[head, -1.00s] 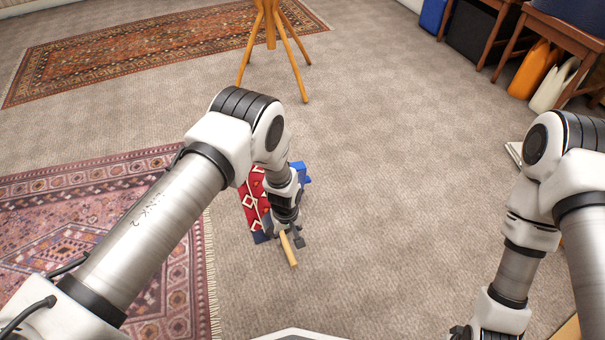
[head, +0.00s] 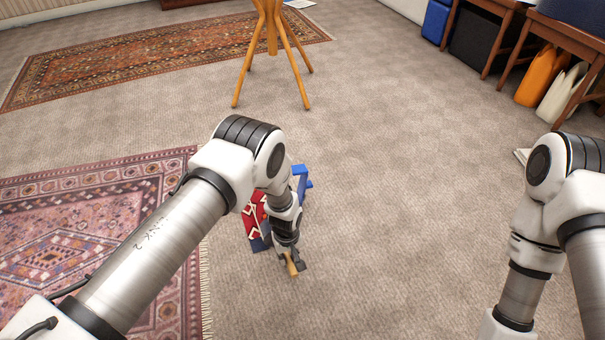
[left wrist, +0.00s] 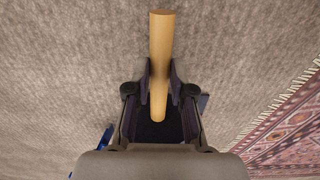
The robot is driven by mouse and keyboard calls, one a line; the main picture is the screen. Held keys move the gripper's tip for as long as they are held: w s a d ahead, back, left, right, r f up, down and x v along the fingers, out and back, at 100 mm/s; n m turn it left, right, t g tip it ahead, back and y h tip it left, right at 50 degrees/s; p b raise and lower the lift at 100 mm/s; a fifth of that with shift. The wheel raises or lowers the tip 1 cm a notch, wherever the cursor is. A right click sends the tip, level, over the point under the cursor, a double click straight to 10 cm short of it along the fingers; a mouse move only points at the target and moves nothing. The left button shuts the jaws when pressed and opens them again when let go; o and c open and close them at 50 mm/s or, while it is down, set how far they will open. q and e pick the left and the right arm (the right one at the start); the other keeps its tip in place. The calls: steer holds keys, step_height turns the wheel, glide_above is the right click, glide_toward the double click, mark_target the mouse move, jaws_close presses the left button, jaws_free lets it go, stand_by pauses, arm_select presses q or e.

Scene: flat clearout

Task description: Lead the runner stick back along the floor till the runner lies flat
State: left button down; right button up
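The runner (head: 254,222) is a small patch of red and white patterned cloth with dark blue, partly hidden behind my left arm in the head view. I cannot tell how flat it lies. The wooden runner stick (left wrist: 162,40) runs between the fingers of my left gripper (left wrist: 160,75) in the left wrist view, with both fingers against its sides. In the head view my left gripper (head: 289,260) is low near the floor, beside the runner's near end, and only a short end of the stick shows. My right gripper is out of view.
A blue object (head: 302,178) shows just behind the runner. A pink patterned rug (head: 90,225) lies at left, another rug (head: 150,50) farther back. A wooden stand (head: 270,40) stands beyond. Bare carpet (head: 410,180) is free at right.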

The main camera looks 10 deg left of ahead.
arm_select(q)
steer(key=shift+w+d+f+b, duration=0.25)
steer(key=shift+d+b, duration=0.1)
steer(key=shift+b, duration=0.1)
steer(key=w+d+b, duration=0.2)
steer(key=d+b, duration=0.1)
steer(key=shift+w+d, duration=0.2)
steer(key=shift+d, duration=0.1)
steer(key=shift+w+d+r, duration=0.1)
steer(key=shift+w+d, duration=0.1)
steer(key=shift+d, duration=0.05)
steer(key=shift+d+r, duration=0.1)
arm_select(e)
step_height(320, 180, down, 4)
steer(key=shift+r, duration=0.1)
